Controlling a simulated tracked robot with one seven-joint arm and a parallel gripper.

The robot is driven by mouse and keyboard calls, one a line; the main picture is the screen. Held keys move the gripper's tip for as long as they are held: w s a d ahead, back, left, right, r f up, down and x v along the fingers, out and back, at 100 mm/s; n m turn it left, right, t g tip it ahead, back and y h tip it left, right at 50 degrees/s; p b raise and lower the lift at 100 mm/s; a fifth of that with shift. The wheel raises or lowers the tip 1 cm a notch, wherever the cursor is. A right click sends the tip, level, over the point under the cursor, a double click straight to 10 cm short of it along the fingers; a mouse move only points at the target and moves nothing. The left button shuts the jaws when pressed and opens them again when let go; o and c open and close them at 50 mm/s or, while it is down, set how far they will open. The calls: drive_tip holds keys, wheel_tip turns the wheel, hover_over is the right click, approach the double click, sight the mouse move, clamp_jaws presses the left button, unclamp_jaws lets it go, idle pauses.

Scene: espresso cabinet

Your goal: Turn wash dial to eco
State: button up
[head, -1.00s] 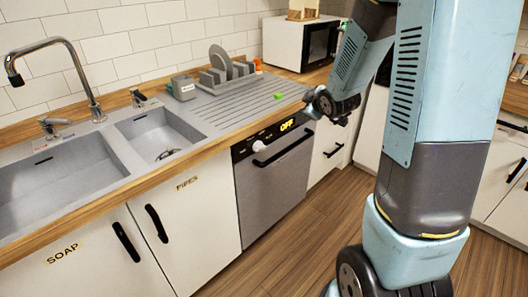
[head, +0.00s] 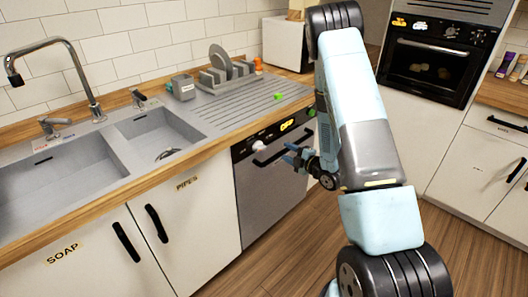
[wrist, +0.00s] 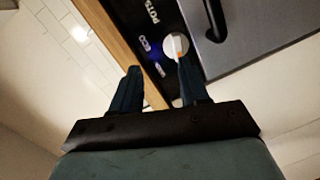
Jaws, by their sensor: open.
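The wash dial (head: 259,146) is a round white knob on the dark control strip of the steel dishwasher (head: 275,190). In the wrist view the dial (wrist: 169,46) shows an orange mark, and the right finger covers part of it. My gripper (head: 288,155) is open and empty in front of the strip, to the right of the dial. In the wrist view my gripper (wrist: 158,68) has its fingers apart, with the dial beyond the right fingertip; I cannot tell if they touch. Labels beside the dial include one reading POTS (wrist: 151,13).
The dishwasher's black handle (head: 283,150) runs just below the strip, close to my gripper. The wooden counter edge (head: 215,146) overhangs above. White cupboards (head: 180,215) stand to the left. The wooden floor (head: 290,250) in front is clear.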

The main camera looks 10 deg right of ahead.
sight(262, 150)
drive_tip(key=s+f+n+y, duration=0.1)
drive_tip(key=s+f+y, duration=0.1)
drive_tip(key=s+f, duration=0.15)
drive_tip(key=shift+t, duration=0.3)
drive_tip(key=x, duration=1.4)
drive_tip(key=shift+a+f, duration=0.1)
drive_tip(key=shift+f, duration=0.15)
drive_tip(key=shift+c, duration=0.3)
clamp_jaws()
